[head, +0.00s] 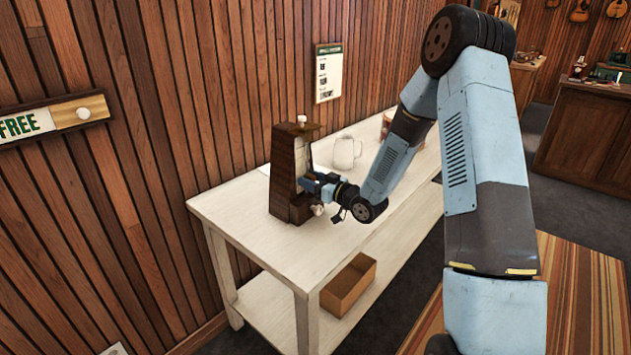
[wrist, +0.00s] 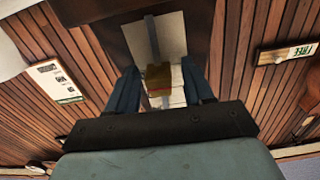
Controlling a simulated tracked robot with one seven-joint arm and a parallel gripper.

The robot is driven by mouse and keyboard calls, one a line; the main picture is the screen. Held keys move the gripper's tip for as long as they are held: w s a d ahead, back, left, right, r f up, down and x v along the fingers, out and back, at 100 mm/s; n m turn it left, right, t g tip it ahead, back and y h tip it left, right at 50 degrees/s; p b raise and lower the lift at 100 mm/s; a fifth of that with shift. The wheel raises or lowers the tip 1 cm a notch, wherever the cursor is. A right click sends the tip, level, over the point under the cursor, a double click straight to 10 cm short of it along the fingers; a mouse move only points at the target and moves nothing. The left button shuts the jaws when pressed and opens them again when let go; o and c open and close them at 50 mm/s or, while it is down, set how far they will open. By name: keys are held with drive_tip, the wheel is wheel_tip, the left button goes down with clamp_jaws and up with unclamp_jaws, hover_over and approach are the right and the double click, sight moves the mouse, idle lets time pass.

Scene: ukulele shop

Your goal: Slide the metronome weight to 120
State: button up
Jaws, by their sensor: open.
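The metronome (head: 283,165) is a tall, dark brown wooden tapered case standing upright on the pale table (head: 235,203). The wrist view shows its light scale plate (wrist: 172,32), a thin grey rod (wrist: 152,36) and a brass-coloured weight (wrist: 158,77) on the rod. My gripper (head: 308,186) is at the metronome's open front. In the wrist view my gripper (wrist: 160,88) is open, with one blue finger on each side of the weight. Gaps seem to show between the fingers and the weight. The scale numbers are too small to read.
A whitish mug (head: 344,153) stands on the table behind my gripper. A reddish-brown object (head: 387,124) is partly hidden by my arm. An open cardboard box (head: 349,286) sits on the lower shelf. The wood-panelled wall (head: 215,90) is close behind the metronome. The table's near end is clear.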

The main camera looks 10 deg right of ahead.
drive_tip(key=v, duration=1.3)
drive_tip(key=shift+s+d, duration=0.25)
drive_tip(key=shift+s, duration=0.05)
drive_tip(key=s+d+r+m+g+h, duration=0.1)
drive_tip(key=s+d+r+m+h, duration=0.2)
drive_tip(key=r+h, duration=0.35)
drive_tip(key=s+d+r+m+g+h, duration=0.1)
drive_tip(key=s+d+r+h, duration=0.1)
drive_tip(key=d+r+h, duration=0.5)
drive_tip(key=s+a+r+m+g, duration=0.1)
drive_tip(key=s+r, duration=0.3)
drive_tip(key=s, duration=0.9)
drive_tip(key=s+a+r+m+g, duration=0.2)
drive_tip(key=s+r+m+g, duration=0.1)
drive_tip(key=s, duration=1)
wheel_tip(320, 180, up, 2)
drive_tip(key=shift+a+r+g+y, duration=0.2)
drive_tip(key=shift+g+y, duration=0.25)
drive_tip(key=shift+g, duration=0.25)
